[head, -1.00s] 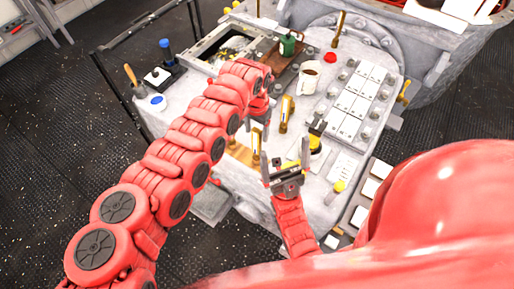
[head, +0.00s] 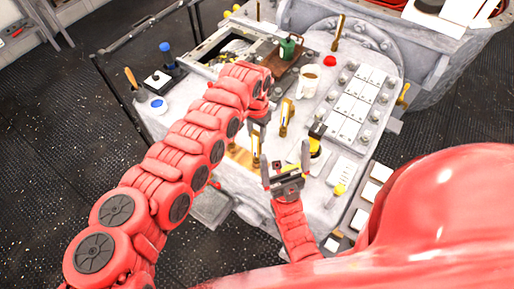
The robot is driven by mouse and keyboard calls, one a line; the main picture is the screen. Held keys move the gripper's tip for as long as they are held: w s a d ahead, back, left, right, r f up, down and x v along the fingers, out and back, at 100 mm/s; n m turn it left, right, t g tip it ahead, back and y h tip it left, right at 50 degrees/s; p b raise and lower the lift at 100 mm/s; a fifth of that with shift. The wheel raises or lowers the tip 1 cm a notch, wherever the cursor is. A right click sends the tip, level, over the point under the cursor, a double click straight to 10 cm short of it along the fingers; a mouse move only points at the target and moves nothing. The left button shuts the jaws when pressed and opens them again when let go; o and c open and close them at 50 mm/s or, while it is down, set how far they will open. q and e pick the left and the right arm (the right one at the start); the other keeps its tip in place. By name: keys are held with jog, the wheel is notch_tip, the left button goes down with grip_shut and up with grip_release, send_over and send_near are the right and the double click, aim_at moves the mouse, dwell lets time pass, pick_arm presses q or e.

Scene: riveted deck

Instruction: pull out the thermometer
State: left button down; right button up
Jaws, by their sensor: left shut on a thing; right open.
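A slim brass thermometer (head: 256,148) with a pale face stands upright by a light wooden block (head: 238,154) near the front of the grey deck. My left gripper (head: 257,125) reaches down from above and is shut on its top end. The arm and gripper hide part of the thermometer, and I cannot tell how deep its lower end sits. A similar brass piece (head: 286,117) stands just to the right, apart from the gripper. My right gripper (head: 285,165) is open and empty at the front of the deck, its fingers pointing up.
A white mug (head: 307,80), a green can (head: 289,46) on a brown tray and a red knob (head: 330,61) stand behind. A yellow-topped item (head: 315,147) is close to the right gripper. White plates (head: 352,105) lie to the right. A blue-capped bottle (head: 166,55) is far left.

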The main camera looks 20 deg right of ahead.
pick_arm(q)
jog(key=shift+r+p, duration=1)
jog(key=shift+r, duration=1.15)
jog(key=shift+r+p, duration=0.3)
jog(key=shift+r, duration=0.7)
